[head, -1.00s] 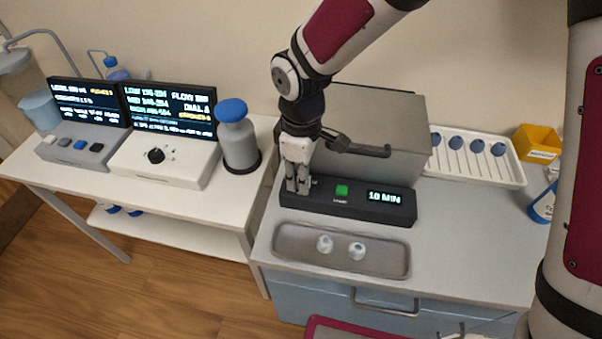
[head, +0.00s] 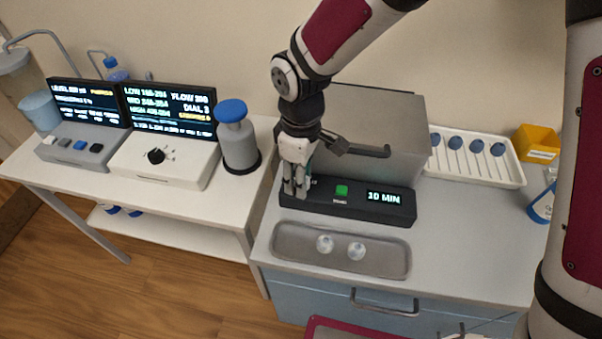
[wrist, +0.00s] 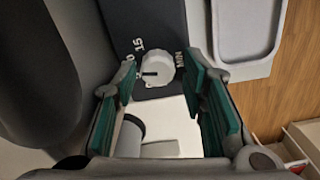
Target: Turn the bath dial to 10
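The bath dial (wrist: 155,70) is a pale round knob with a dark pointer mark, on the dark control panel (wrist: 140,18). In the wrist view, "15" is printed beside it and another number is partly hidden by a finger. My gripper (wrist: 158,75) is open, with its green-padded fingertips on either side of the knob; I cannot tell whether they touch it. In the head view my gripper (head: 295,188) points down at the left end of the panel (head: 325,205) and hides the dial. The panel's display (head: 384,198) reads "10 MIN".
A green button (head: 341,190) is on the panel right of my gripper. The grey bath box (head: 385,125) stands behind, and a metal tray (head: 300,255) with two pale round items lies in front. On the left table a white unit (head: 185,168) has another, black dial (head: 156,156).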

